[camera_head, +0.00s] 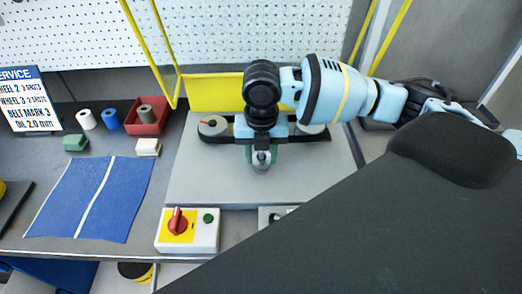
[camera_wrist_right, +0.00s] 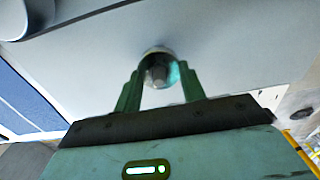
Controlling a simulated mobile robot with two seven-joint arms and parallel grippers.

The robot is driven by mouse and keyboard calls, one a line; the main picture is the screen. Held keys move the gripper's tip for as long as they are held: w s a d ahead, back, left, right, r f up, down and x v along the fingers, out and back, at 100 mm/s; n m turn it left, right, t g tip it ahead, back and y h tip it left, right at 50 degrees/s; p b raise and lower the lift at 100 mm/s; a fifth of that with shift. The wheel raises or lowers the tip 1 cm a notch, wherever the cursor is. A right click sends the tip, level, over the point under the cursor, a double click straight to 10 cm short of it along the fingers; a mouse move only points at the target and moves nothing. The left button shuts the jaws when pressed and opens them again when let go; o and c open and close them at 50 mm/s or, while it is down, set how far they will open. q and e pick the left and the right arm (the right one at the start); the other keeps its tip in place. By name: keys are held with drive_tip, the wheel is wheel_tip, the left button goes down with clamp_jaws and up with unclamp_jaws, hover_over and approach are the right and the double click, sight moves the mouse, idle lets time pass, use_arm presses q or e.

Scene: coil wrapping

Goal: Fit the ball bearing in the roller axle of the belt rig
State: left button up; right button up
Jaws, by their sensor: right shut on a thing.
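My right gripper (camera_head: 262,156) hangs over the front of the belt rig's grey base plate (camera_head: 200,185). It is shut on a small silvery round part, seemingly the ball bearing (camera_head: 261,164). In the right wrist view the bearing (camera_wrist_right: 157,64) sits between the tips of the green fingers (camera_wrist_right: 158,78), above plain grey plate. The rig's left roller (camera_head: 213,125) and right roller (camera_head: 309,127) show behind the gripper, with a dark belt around them. My wrist covers the middle of the rig. I cannot make out the roller axle clearly. My left gripper is not in view.
A control box (camera_head: 188,230) with a red knob stands at the plate's front left. A blue mat (camera_head: 92,200), white roller (camera_head: 86,119), blue roller (camera_head: 110,120) and red bin (camera_head: 158,126) holding a grey part lie left. A yellow panel (camera_head: 212,92) rises behind the rig.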

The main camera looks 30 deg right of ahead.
drive_tip(key=shift+f, duration=1)
drive_tip(key=o, duration=1.1)
wheel_tip(320, 180, up, 8)
idle(0.4)
